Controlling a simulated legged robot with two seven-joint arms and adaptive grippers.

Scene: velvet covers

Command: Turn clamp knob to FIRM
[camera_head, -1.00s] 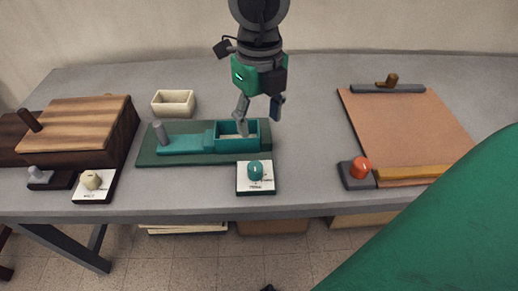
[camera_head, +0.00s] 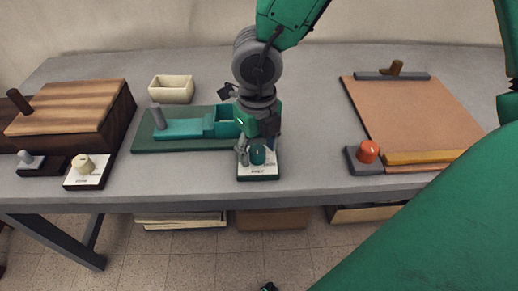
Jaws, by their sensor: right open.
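A teal knob (camera_head: 258,156) stands on a small white-topped plate (camera_head: 259,172) at the table's front edge, in the middle of the head view. The plate carries dark lettering too small to read, so I cannot tell the knob's setting. My right gripper (camera_head: 257,150) is open and points down over the knob. One finger shows just left of the knob and the other just right; I cannot tell whether they touch it. The gripper hides the knob's top and part of the green device behind it. My left gripper is not in view.
A green board with a teal tray (camera_head: 190,129) lies behind the plate. A cream knob (camera_head: 83,163) and wooden box (camera_head: 72,105) stand left. A cream bowl (camera_head: 171,90) stands behind. Bare table lies between.

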